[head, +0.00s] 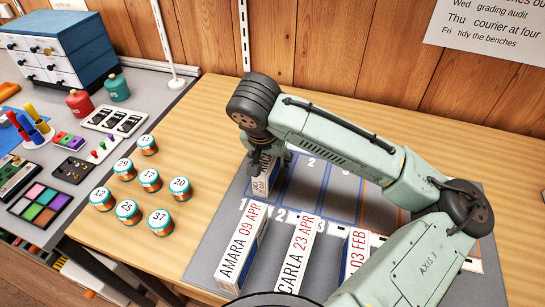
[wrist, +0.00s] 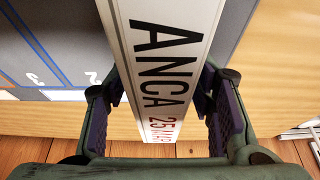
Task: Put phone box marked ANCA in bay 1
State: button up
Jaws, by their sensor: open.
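The white box marked ANCA (wrist: 165,65) lies between the two fingers of my gripper (wrist: 163,115) in the wrist view. A gap shows on the left; the right finger is very close to the box. In the head view my gripper (head: 264,160) is over the same box (head: 261,186), partly hiding it. The box appears to stand on the grey mat (head: 213,262) in bay 1 (head: 243,204), the leftmost blue-outlined bay. Its exact fit inside the outline is hidden.
Boxes marked AMARA (head: 240,255) and CARLA (head: 296,255) and a third dated 03 FEB (head: 356,250) stand at the mat's front. Several numbered jars (head: 150,180) stand to the left. My arm covers the mat's right part.

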jog(key=v, duration=1.1)
jog(key=shift+s+r, duration=0.1)
jog(key=shift+s, duration=0.05)
